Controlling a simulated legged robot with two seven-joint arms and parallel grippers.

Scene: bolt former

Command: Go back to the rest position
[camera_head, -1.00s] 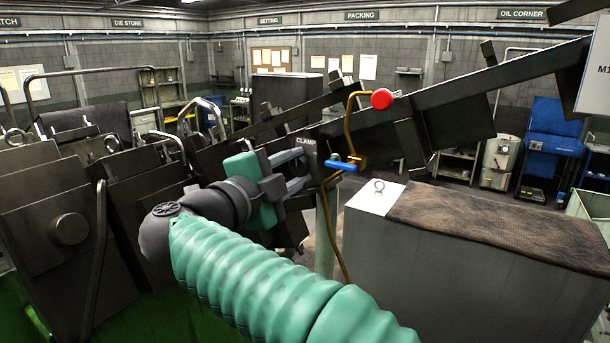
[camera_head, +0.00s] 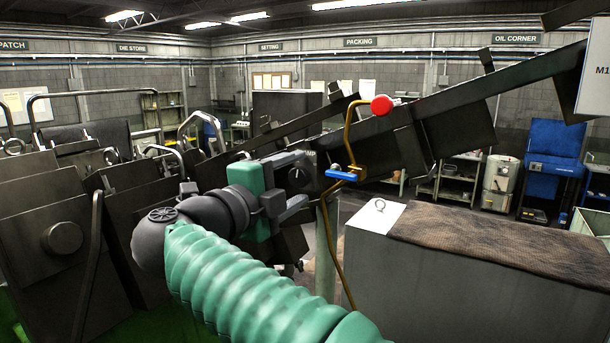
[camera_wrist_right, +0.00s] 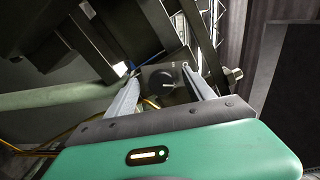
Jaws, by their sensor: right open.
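My right gripper (camera_head: 303,193), with a green body and grey fingers, is in the middle of the head view. Its arm, in a ribbed green sleeve, comes up from the bottom. The gripper is open and points at a dark box with a round knob (camera_head: 296,176). In the right wrist view, the gripper (camera_wrist_right: 158,76) has its two fingers spread apart, and the knob (camera_wrist_right: 163,86) shows in the gap between them. The knob seems to lie beyond the fingertips; I cannot tell the exact distance. My left gripper is not in view.
A blue-handled valve (camera_head: 342,174) and a brass pipe with a red knob (camera_head: 382,105) stand just right of the gripper. A sloping dark chute (camera_head: 475,98) runs up to the right. Dark machine plates (camera_head: 58,232) fill the left. A grey cabinet (camera_head: 440,285) carries a brown mat (camera_head: 500,238).

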